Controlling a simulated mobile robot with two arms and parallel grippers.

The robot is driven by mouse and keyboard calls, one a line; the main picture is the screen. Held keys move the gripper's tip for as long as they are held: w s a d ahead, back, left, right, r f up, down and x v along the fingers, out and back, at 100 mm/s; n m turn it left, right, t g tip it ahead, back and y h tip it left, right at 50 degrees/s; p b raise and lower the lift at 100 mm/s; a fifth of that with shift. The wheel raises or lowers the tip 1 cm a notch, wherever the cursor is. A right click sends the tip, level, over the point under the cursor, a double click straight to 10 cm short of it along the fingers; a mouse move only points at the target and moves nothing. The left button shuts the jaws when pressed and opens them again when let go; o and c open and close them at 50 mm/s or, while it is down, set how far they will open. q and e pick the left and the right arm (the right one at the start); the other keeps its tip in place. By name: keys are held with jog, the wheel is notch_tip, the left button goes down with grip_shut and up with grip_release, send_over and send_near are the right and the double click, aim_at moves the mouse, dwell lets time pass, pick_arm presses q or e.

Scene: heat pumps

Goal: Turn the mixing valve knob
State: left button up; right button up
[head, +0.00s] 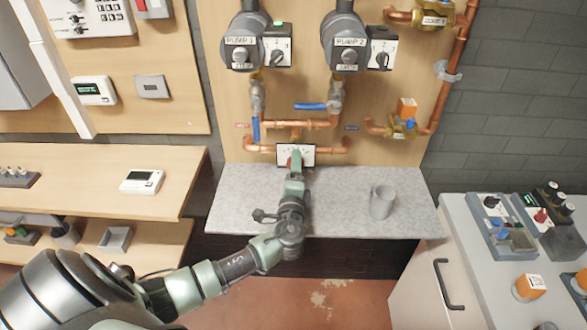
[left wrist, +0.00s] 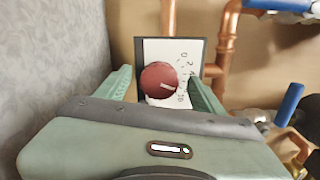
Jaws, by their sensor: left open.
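The mixing valve knob (left wrist: 159,80) is round and red with a pale pointer mark, in front of a white scale plate (left wrist: 189,55) with dark numbers. In the left wrist view it lies between the two green fingers of my left gripper (left wrist: 160,76), which is open, with a finger on either side. I cannot tell if either finger touches it. In the head view my left gripper (head: 294,160) reaches up to the valve's plate (head: 309,154) at the bottom of the pipework and hides most of the knob. My right gripper is not in view.
Copper pipes (head: 315,124) and blue-handled valves (head: 311,106) sit just above the plate, below two pumps. A grey stone shelf (head: 235,191) lies under the arm, with a grey cup (head: 382,201) to the right. A white cabinet (head: 440,245) stands at the right.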

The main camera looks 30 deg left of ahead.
pick_arm(q)
jog(key=c, duration=1.4)
jog(key=shift+o, duration=0.2)
jog(key=shift+m, duration=0.7)
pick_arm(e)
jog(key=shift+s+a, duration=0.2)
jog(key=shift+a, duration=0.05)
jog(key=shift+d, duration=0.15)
pick_arm(q)
jog(key=o, duration=1.4)
jog(key=shift+c, duration=0.2)
